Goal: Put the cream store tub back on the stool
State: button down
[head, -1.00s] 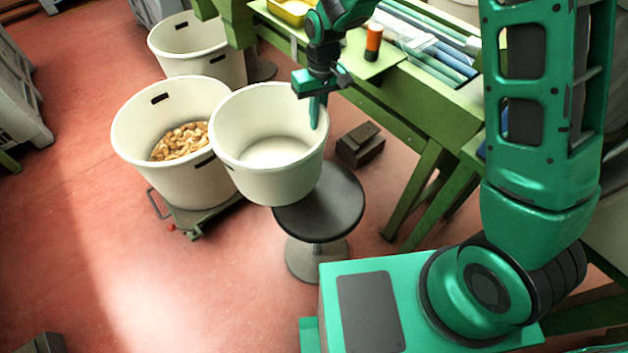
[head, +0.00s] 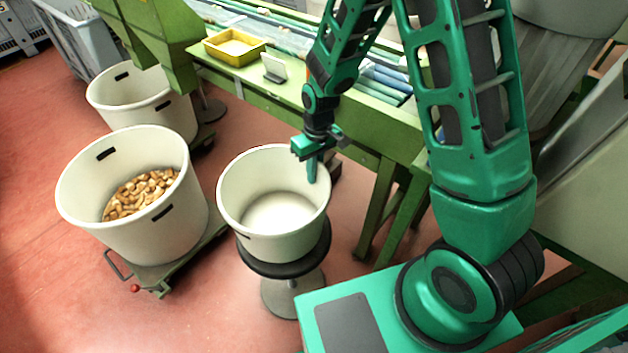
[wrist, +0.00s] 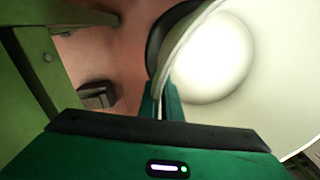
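The cream store tub (head: 250,222) looks empty and stands upright over the round dark stool (head: 316,262). The stool's seat shows below the tub's base, mostly hidden by it; I cannot tell whether the base touches the seat. My gripper (head: 312,168) points down at the tub's right rim, one finger inside the wall. In the wrist view, the fingers (wrist: 161,104) are shut on the rim of the tub (wrist: 268,95). The dark edge of the stool (wrist: 158,45) shows beside the tub there.
A cream tub of corks (head: 165,235) stands on a green dolly (head: 160,280) at the left. Another cream tub (head: 160,112) stands behind it. A green workbench (head: 370,132) with a yellow tray (head: 234,50) runs behind my gripper. Red floor is clear at front left.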

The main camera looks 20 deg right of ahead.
jog(key=shift+f, duration=1.7)
jog(key=c, duration=2)
grip_release()
jog(key=shift+f, duration=0.1)
jog(key=r, duration=1.2)
jog(key=shift+w+d+r, duration=0.1)
jog(key=shift+w+d, duration=0.1)
jog(key=shift+d, duration=0.2)
